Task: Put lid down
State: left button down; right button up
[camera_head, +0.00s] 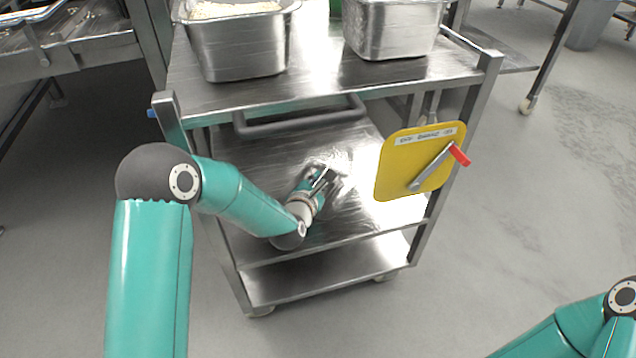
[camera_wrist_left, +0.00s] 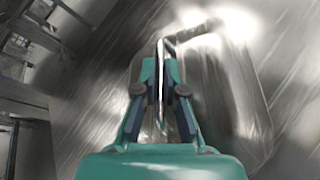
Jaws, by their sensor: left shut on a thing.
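My left gripper (camera_head: 322,178) reaches into the middle shelf of the steel cart. In the left wrist view its fingers (camera_wrist_left: 162,85) are shut on the thin bent handle (camera_wrist_left: 190,32) of the lid. The lid (camera_wrist_left: 225,85) is a shiny steel plate with rounded corners, lying roughly flat under the fingers. In the head view the lid is small, blurred by reflections and partly behind my gripper. I cannot tell whether the lid touches the shelf (camera_head: 255,150). My right gripper is out of view; only part of my right arm shows at the lower right.
Two deep steel pans stand on the cart's top; the left pan (camera_head: 240,45) holds pale rice, the right pan (camera_head: 390,30) shows mostly its side. A grey push bar (camera_head: 300,118) crosses above my gripper. A yellow board (camera_head: 420,160) hangs at the right post. The lower shelf (camera_head: 330,268) looks clear.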

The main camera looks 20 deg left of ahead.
pick_arm(q)
jog(key=c, duration=1.2)
grip_release()
jog(key=shift+c, duration=0.2)
jog(key=shift+s+r, duration=0.25)
jog(key=shift+s, duration=0.3)
jog(key=p+v, duration=0.3)
jog(key=v, duration=0.8)
jog(key=shift+f, duration=0.1)
